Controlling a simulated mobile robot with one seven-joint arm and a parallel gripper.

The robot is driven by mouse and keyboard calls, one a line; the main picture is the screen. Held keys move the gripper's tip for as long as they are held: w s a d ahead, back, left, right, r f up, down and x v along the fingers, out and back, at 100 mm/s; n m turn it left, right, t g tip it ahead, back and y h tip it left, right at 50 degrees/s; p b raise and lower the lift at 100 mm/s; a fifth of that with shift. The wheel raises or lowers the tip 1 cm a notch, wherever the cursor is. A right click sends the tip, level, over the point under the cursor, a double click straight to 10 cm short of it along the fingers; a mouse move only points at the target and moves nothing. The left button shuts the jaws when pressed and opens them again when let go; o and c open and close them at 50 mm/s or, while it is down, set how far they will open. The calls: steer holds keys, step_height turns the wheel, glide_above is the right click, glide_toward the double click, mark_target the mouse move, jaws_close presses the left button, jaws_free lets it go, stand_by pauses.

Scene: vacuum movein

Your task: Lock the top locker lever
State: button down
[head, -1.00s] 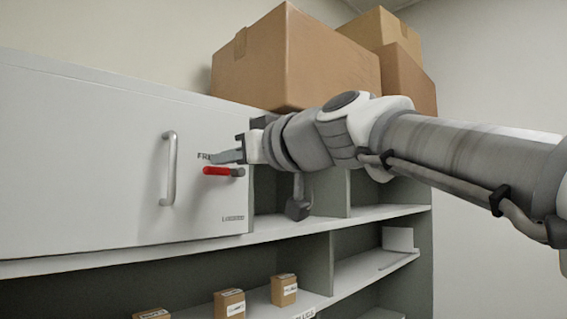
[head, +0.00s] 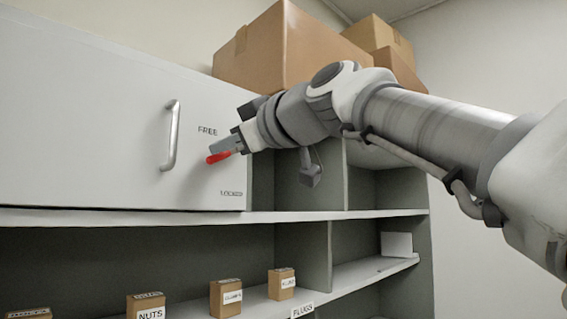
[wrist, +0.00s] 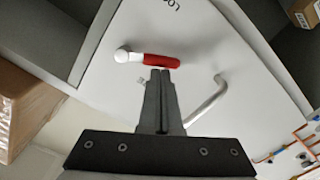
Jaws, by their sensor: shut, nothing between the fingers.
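The red-handled lever (head: 218,157) sits on the white locker door (head: 70,140), between the words FREE above and LOCKED below. Its red grip points left and tilts a little downward in the head view. My gripper (head: 222,147) is shut and empty, with its fingertips just above the red grip and partly covering the lever's pivot end. In the wrist view, my gripper's closed fingers (wrist: 158,72) reach the side of the red grip (wrist: 162,60), seeming to touch it. The white pivot end (wrist: 122,55) is clear of the fingers.
A metal door handle (head: 171,136) stands out left of the lever. Cardboard boxes (head: 290,50) sit on top of the cabinet. Open shelves lie to the right and below, with small labelled boxes (head: 227,297) on the lower shelf.

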steer(key=f+n+b, duration=0.1)
steer(key=b, duration=0.1)
steer(key=f+n+b, duration=0.1)
steer(key=n+b, duration=0.1)
steer(key=shift+w+d+f+n, duration=0.15)
steer(key=shift+w+n, duration=0.05)
steer(key=shift+n, duration=0.1)
steer(key=n, duration=0.1)
steer(key=n+b, duration=0.1)
steer(key=f+b, duration=0.1)
steer(key=shift+w+d+n, duration=0.25)
steer(key=shift+w+n, duration=0.05)
steer(key=shift+n, duration=0.1)
steer(key=n+b, duration=0.1)
steer(key=n, duration=0.1)
steer(key=w+d+n+b, duration=0.1)
steer(key=shift+f+n+b, duration=0.35)
steer(key=shift+f+n, duration=0.05)
steer(key=shift+w+d, duration=0.1)
steer(key=shift+w, duration=0.05)
steer(key=shift+w, duration=0.1)
steer(key=shift+b, duration=0.3)
steer(key=shift+s+a+f, duration=0.1)
steer(key=shift+s+a, duration=0.1)
steer(key=shift+s, duration=0.3)
steer(key=s+d+b, duration=0.3)
steer(key=s+d, duration=0.3)
steer(key=s, duration=0.3)
steer(key=shift+s, duration=0.2)
